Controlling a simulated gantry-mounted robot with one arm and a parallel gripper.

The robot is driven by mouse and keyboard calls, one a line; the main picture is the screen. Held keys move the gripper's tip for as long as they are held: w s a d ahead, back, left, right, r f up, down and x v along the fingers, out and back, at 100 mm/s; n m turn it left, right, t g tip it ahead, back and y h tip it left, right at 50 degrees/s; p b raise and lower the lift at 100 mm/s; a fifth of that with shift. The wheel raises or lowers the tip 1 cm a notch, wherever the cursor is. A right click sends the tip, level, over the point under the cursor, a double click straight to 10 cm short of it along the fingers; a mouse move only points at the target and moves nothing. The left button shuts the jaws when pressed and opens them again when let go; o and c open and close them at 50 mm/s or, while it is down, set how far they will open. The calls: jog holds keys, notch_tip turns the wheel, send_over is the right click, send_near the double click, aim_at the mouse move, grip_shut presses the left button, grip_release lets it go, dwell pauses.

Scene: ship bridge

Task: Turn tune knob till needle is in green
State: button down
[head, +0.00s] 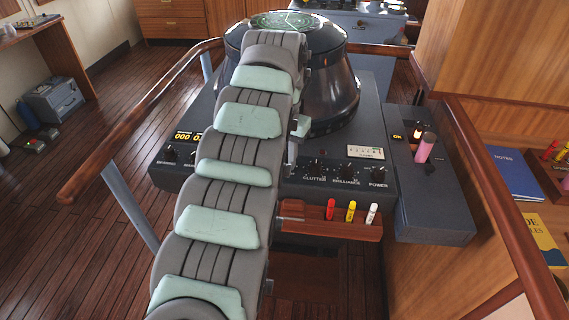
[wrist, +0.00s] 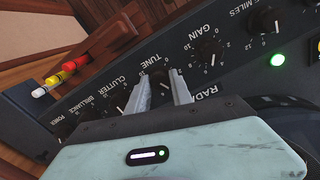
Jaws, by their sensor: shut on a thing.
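The tune knob (wrist: 160,88) is a small dark knob under the TUNE label in the wrist view. My gripper (wrist: 158,80) is shut on it, with one pale metal finger on each side. The fingers cover much of the knob, so its pointer cannot be read. In the head view my arm hides the knob and the gripper. A small white meter (head: 366,153) sits on the panel right of my arm in the head view. Its needle and any green band are too small to read there, and the meter is not seen in the wrist view.
The gain knob (wrist: 210,50) and clutter knob (wrist: 131,98) flank the tune knob closely. A wooden rack (head: 345,228) with red, yellow and white markers is fixed to the console front. A side box (head: 430,195) holds a pink-topped lever (head: 425,147). Wooden rails surround the console.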

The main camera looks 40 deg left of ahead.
jog(key=c, duration=1.1)
grip_release()
jog(key=shift+c, duration=0.2)
jog(key=shift+r, duration=0.1)
notch_tip(320, 180, up, 11)
jog(key=p, duration=0.8)
jog(key=shift+f+p, duration=0.2)
jog(key=shift+p, duration=0.15)
jog(key=shift+s, duration=0.1)
